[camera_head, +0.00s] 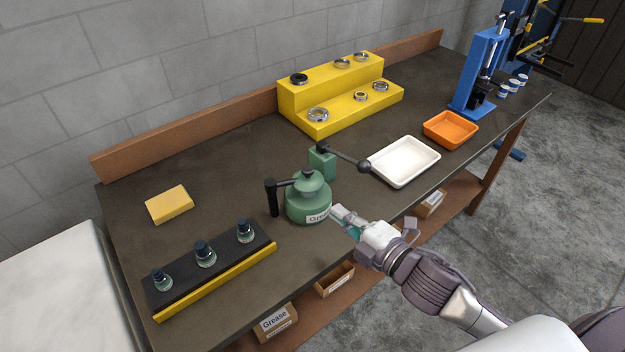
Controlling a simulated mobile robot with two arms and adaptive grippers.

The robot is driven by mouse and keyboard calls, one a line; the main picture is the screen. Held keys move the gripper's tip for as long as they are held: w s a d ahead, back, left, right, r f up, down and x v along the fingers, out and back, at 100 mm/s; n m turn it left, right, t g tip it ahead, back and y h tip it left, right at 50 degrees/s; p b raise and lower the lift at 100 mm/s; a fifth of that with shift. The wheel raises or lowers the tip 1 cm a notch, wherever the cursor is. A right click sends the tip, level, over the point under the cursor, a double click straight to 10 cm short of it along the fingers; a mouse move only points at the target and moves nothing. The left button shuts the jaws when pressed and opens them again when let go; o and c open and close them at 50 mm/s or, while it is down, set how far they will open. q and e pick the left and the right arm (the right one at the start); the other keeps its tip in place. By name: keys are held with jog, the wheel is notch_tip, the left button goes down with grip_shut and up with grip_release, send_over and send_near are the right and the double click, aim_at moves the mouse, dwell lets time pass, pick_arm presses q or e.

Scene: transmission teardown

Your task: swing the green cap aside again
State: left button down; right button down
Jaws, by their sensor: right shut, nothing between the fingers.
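A rounded green pot labelled "Grease" (308,207) stands on the dark workbench. Its domed green cap (308,185) sits on top, with a small black knob. A black upright handle (273,197) stands at the pot's left, joined to it by a short arm. My right gripper (338,212) is shut and empty at the pot's right side, close to the label. I cannot tell whether it touches the pot. It hides part of the bench front edge. My left gripper is out of view.
A green block (322,165) with a black ball-ended lever stands behind the pot. A white tray (405,161), an orange tray (450,129) and a yellow stepped stand (330,92) are farther back. A black rack (180,275) with small bottles is at left, near a yellow block (169,204).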

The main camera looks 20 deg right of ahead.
jog(key=p, duration=0.3)
send_near(297, 180)
notch_tip(297, 180, up, 3)
jog(key=w+a, duration=0.2)
jog(key=shift+w+d+f+p, duration=0.15)
jog(key=shift+w+f+p, duration=0.15)
jog(key=shift+w, duration=0.3)
jog(key=shift+w+d+f+p, duration=0.2)
jog(key=shift+w+p, duration=0.15)
jog(key=shift+w, duration=0.3)
jog(key=shift+w+d+f, duration=0.15)
jog(key=shift+w, duration=0.25)
